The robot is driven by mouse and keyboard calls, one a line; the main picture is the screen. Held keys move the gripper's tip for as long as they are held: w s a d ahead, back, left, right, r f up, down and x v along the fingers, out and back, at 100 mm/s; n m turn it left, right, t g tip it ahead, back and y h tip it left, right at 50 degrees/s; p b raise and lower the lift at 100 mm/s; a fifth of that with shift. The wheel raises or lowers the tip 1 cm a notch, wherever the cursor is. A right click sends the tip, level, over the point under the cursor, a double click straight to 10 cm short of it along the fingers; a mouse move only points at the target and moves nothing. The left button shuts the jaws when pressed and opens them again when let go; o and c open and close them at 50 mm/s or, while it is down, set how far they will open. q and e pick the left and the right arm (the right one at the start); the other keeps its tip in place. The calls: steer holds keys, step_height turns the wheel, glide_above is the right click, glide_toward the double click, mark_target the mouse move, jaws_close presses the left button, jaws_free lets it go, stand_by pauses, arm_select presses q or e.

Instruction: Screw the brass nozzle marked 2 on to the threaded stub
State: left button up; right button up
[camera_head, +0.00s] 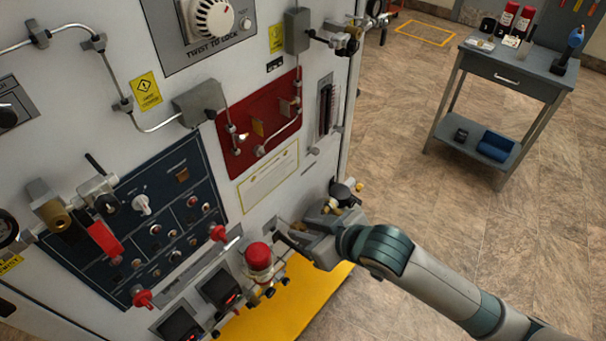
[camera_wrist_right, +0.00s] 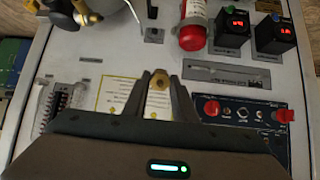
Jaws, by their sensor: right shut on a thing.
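My right gripper (camera_head: 287,232) is close to the lower right of the white panel. In the right wrist view its fingers (camera_wrist_right: 160,80) are shut on a small brass piece (camera_wrist_right: 160,82), which looks like the brass nozzle; no number 2 can be read on it. In the head view the gripper largely hides this piece. I cannot make out the threaded stub for certain. A dark fitting with brass parts (camera_head: 331,205) is just beyond the gripper; it also shows at the top left of the wrist view (camera_wrist_right: 86,14). My left gripper is not in view.
A red-capped cylinder (camera_head: 259,257) and digital displays (camera_head: 221,288) are left of and below the gripper. A dark blue switch panel (camera_head: 150,220) has red knobs. A yellow platform (camera_head: 285,305) lies below. A grey cart (camera_head: 510,75) stands at the back right, with clear floor between.

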steer(key=w+r+y, duration=0.1)
steer(key=a+r+n+t+y, duration=0.1)
steer(key=r, duration=0.1)
steer(key=w+r+y+p, duration=0.1)
steer(key=r+y, duration=0.1)
steer(key=shift+w+a+r+n+t, duration=0.2)
steer(key=shift+w+a+n+t, duration=0.1)
steer(key=shift+w+t, duration=0.1)
step_height(320, 180, up, 7)
steer(key=w+d+t+y+p, duration=0.1)
steer(key=w+t+y, duration=0.1)
steer(key=t, duration=0.1)
steer(key=shift+d, duration=0.3)
steer(key=shift+s, duration=0.1)
steer(key=shift+f, duration=0.1)
steer(key=shift+p+x, duration=0.35)
steer(key=shift+x, duration=2.6)
steer(key=shift+p, duration=0.55)
